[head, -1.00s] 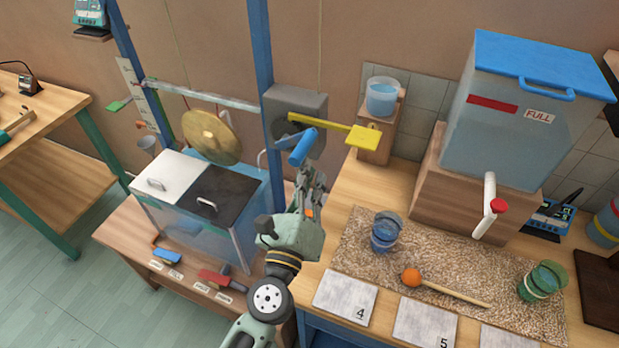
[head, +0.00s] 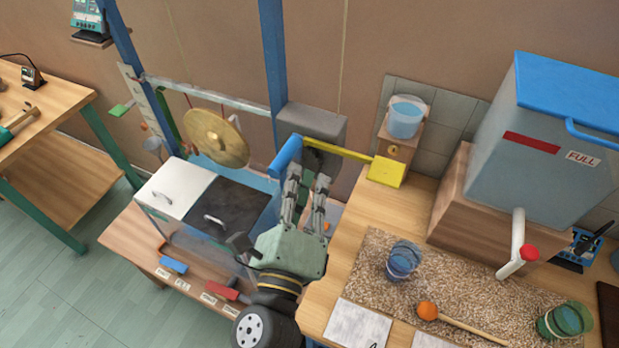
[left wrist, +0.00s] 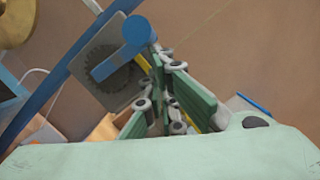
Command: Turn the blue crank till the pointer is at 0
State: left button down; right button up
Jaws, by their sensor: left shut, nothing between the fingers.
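The blue crank (head: 286,157) is a blue cylinder handle on the front of a grey box (head: 312,122) on the blue post. In the left wrist view the blue handle (left wrist: 122,50) stands before a dark toothed disc (left wrist: 108,72). My left gripper (head: 308,174) is just below and right of the handle, shut and empty; its fingers (left wrist: 160,85) are right beside the handle. I cannot tell whether they touch. A pale upright strip (head: 133,88) with a green piece (head: 122,110) stands at the left; its marks are too small to read. My right gripper is out of view.
A yellow bar with a yellow paddle (head: 386,172) reaches right from the box, close to my fingers. A gong (head: 216,138) hangs to the left above a lidded tank (head: 228,208). A blue-lidded container (head: 535,150) stands at the right.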

pick_arm(q)
jog(key=shift+a+r, duration=0.3)
jog(key=shift+a, duration=0.15)
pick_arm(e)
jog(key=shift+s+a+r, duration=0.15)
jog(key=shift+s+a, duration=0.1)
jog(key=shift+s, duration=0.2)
pick_arm(q)
jog(key=shift+a, duration=0.1)
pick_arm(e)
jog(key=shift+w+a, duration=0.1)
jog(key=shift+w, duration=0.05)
pick_arm(q)
jog(key=shift+d+f, duration=0.1)
jog(key=shift+d, duration=0.1)
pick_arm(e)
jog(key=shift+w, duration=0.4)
pick_arm(q)
jog(key=s+a+f, duration=0.1)
jog(key=s, duration=1)
jog(key=shift+s+a+f, duration=0.25)
jog(key=shift+s+a, duration=0.05)
jog(key=shift+s, duration=0.1)
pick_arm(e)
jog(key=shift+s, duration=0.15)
